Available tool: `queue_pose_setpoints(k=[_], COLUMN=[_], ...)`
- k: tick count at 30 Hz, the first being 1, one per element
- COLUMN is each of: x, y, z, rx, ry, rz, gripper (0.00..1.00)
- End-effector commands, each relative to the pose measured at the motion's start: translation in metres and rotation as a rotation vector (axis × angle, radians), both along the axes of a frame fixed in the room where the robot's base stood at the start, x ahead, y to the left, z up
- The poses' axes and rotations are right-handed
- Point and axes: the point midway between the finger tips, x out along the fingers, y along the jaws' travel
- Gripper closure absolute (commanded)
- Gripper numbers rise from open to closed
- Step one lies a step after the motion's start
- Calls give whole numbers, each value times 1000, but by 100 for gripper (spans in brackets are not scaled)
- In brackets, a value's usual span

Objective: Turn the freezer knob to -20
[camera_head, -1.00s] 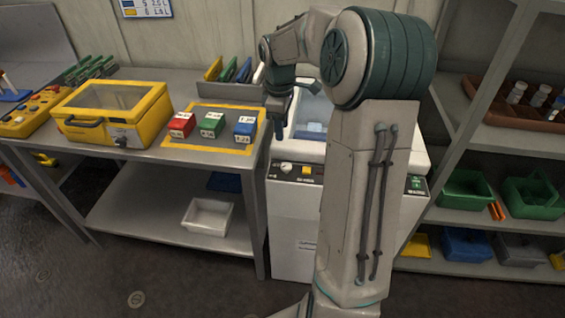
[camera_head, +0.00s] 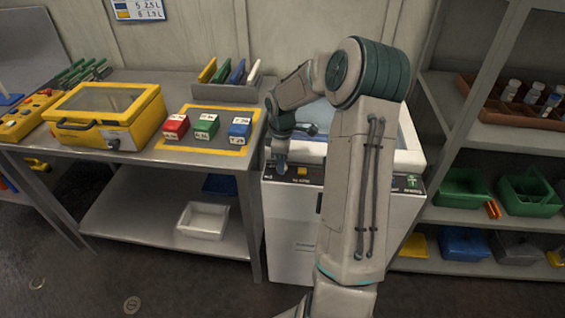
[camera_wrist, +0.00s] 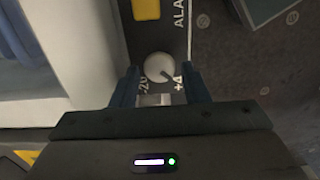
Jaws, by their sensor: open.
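The freezer (camera_head: 295,225) is a white chest with a dark control strip along its front top edge. In the wrist view, its round pale knob (camera_wrist: 158,67) sits on the strip. The label -20 (camera_wrist: 144,84) is at one side and +4 (camera_wrist: 179,84) at the other. The knob's dark pointer line points towards +4. My gripper (camera_wrist: 159,75) is open, with one blue finger on each side of the knob; I cannot tell whether they touch it. In the head view my gripper (camera_head: 281,162) is at the strip's left end and hides the knob.
A yellow button (camera_head: 302,171) is beside the knob on the strip. A steel bench (camera_head: 180,155) with a yellow case (camera_head: 105,115) and red, green and blue blocks stands at left. A shelf (camera_head: 490,130) with bins stands at right.

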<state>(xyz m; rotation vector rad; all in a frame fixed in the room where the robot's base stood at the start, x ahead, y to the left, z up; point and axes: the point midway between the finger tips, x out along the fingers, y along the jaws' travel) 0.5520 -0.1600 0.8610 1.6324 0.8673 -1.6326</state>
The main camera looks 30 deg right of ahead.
Motion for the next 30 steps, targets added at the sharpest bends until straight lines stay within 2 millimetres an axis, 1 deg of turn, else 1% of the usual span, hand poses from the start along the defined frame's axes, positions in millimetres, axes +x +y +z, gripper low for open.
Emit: queue_pose_setpoints(k=[1,4,13,16,17,19,25,30], x=[0,0,0,0,0,0,0,0], y=[0,0,0,0,0,-3,0,1], z=[-5,-10,-12,-12,-12,-12,-12,-12], rx=[1,0,0,0,0,0,-2,-2], ry=[1,0,0,0,0,0,1,1], rz=[1,1,1,1,1,-1,-14,-72], gripper=[59,59,59,87,91,91,91,91])
